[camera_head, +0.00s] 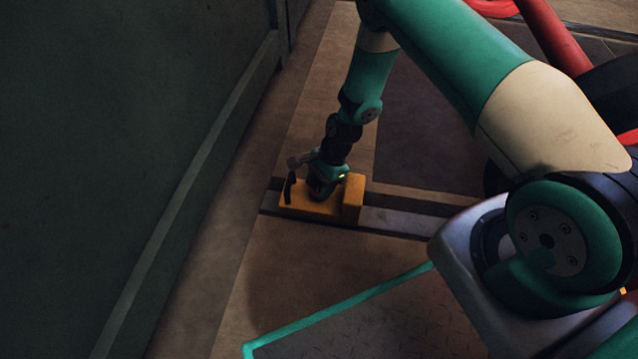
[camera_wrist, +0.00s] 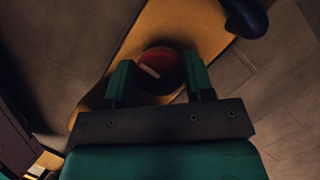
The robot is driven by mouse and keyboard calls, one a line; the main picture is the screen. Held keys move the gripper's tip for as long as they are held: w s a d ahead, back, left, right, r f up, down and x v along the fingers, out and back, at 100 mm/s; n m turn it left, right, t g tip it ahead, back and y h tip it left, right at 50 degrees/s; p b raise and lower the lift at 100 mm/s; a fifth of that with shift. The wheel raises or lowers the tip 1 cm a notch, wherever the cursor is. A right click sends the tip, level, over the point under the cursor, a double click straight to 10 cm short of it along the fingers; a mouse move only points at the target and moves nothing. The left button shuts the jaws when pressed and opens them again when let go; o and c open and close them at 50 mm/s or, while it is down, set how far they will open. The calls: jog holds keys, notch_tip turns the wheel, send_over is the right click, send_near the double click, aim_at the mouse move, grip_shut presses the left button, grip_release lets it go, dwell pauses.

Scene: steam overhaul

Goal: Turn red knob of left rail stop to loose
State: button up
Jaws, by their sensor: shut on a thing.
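The left rail stop is a yellow block (camera_head: 312,207) with a raised right end, sitting on a metal rail on the floor in the head view. Its yellow body (camera_wrist: 205,24) also shows in the wrist view. The red knob (camera_wrist: 160,66) is round with a pale bar mark on its top. My gripper (camera_wrist: 157,80) is shut on the red knob, with one green finger on each side of it. In the head view my gripper (camera_head: 322,187) points down onto the block and hides the knob.
The rail (camera_head: 400,222) runs right from the block along the floor. A dark lever (camera_head: 289,188) stands at the block's left end; a dark rounded part (camera_wrist: 246,18) shows at upper right in the wrist view. A dark green wall (camera_head: 110,150) rises at left. Red pipes (camera_head: 555,40) lie at upper right.

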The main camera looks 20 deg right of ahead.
jog(key=n+p, duration=0.1)
jog(key=n, duration=0.1)
jog(key=n+g+p, duration=0.1)
jog(key=n, duration=0.1)
jog(key=shift+w+r+g+h, duration=0.1)
jog(key=shift+g+h, duration=0.2)
jog(key=shift+h, duration=0.1)
jog(key=n+g+h+p, duration=0.1)
jog(key=n, duration=0.3)
jog(key=shift+a+n+p, duration=0.1)
jog(key=shift+n+p, duration=0.25)
jog(key=shift+n, duration=0.05)
jog(key=n+h, duration=0.1)
jog(key=n, duration=0.3)
jog(key=shift+w+n+g+h+p, duration=0.1)
jog(key=shift+n+g+h+p, duration=0.2)
jog(key=shift+g+h+p, duration=0.1)
jog(key=shift+a+n+h+p, duration=0.15)
jog(key=shift+n+h, duration=0.25)
jog(key=shift+n, duration=0.6)
jog(key=shift+d+n+h+p, duration=0.15)
jog(key=shift+n+h, duration=0.25)
jog(key=shift+n, duration=0.6)
jog(key=shift+a, duration=0.1)
jog(key=o, duration=0.9)
jog(key=p+v, duration=0.7)
jog(key=v, duration=1)
jog(key=shift+a+r, duration=0.1)
